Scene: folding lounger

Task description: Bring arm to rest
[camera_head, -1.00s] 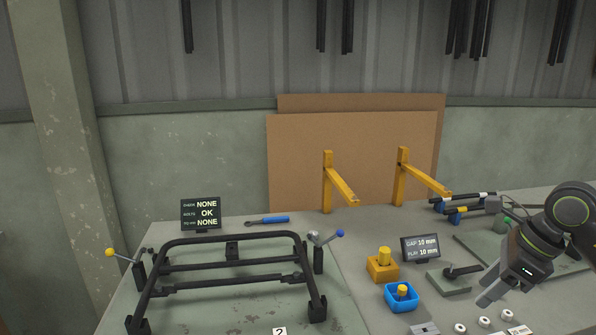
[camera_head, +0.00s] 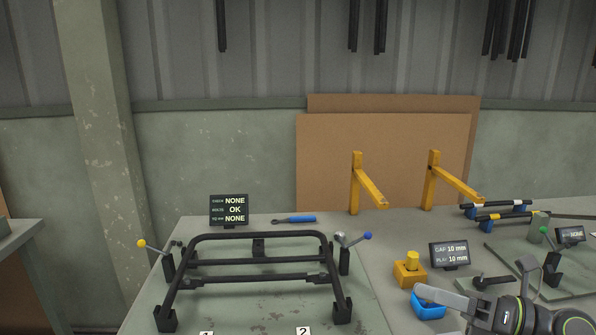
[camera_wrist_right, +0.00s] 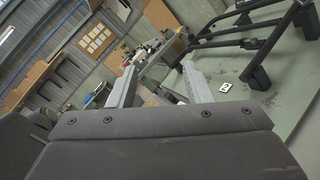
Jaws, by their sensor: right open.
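My right gripper (camera_head: 447,302) is at the lower right of the head view, its arm coming in from the bottom right. Its fingers point left and overlap the blue block in the picture. In the right wrist view the two grey fingers (camera_wrist_right: 158,88) stand apart with nothing between them. A black tube frame (camera_head: 262,282) sits in a fixture on the green bench at the left, and part of it shows at the upper right of the wrist view (camera_wrist_right: 245,40). My left gripper is not in view.
A yellow block (camera_head: 410,271) and a blue block (camera_head: 428,308) stand beside a small display (camera_head: 449,255). Two yellow brackets (camera_head: 355,185) rise behind. A blue-handled tool (camera_head: 297,219) lies behind the frame. Dark bars with blue supports (camera_head: 497,210) lie at the right.

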